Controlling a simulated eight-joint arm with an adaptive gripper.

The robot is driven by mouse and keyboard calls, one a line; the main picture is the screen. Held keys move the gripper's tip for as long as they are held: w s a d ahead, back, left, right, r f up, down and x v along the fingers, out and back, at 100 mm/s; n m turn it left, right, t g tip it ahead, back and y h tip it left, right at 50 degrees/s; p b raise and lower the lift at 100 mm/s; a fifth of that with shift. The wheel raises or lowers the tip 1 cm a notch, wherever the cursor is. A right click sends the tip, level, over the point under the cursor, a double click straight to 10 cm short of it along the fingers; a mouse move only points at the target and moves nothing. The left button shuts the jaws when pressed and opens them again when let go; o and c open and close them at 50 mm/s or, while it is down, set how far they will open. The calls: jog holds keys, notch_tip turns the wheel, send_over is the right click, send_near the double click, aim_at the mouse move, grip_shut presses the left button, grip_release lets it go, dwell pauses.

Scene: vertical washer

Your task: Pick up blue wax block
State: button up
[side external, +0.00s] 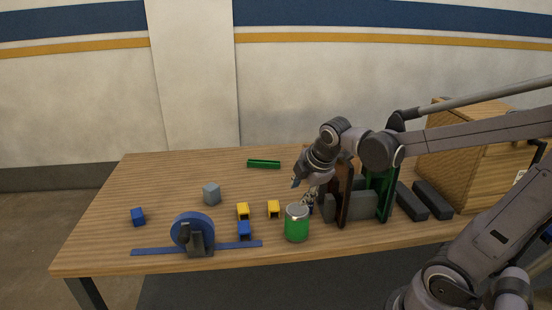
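A small solid blue block (138,217) lies alone near the left end of the table. A second blue block (245,230), with a hollow-looking shape, sits in front of a yellow piece near the blue wheel. I cannot tell for certain which one is the wax block. A pale grey-blue cube (211,194) stands farther back. My gripper (303,193) points down behind the green can, well to the right of these blocks. Its fingers are small and partly hidden, and I cannot see whether they are open or shut.
A blue wheel on a dark stand (191,232) with a flat blue strip is at the front. Two yellow pieces (243,210) (273,208), a green can (297,223), a green bar (263,164), upright panels (344,196), dark bars (411,201) and a wooden box (470,150) surround. The back left is clear.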

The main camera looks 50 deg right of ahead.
jog(key=w+d+f+n+g+h, duration=0.25)
jog(key=d+f+n, duration=0.25)
jog(key=d+n, duration=0.65)
jog(key=shift+n+y, duration=0.25)
jog(key=shift+y, duration=0.2)
jog(key=shift+w+a+x, duration=0.1)
jog(key=shift+w+x, duration=0.1)
jog(key=shift+x, duration=1.6)
jog(key=shift+w+a+x, duration=0.1)
jog(key=shift+w+x, duration=0.05)
jog(key=shift+x, duration=1.7)
jog(key=shift+w+x, duration=0.2)
jog(key=shift+x, duration=1.6)
grip_shut()
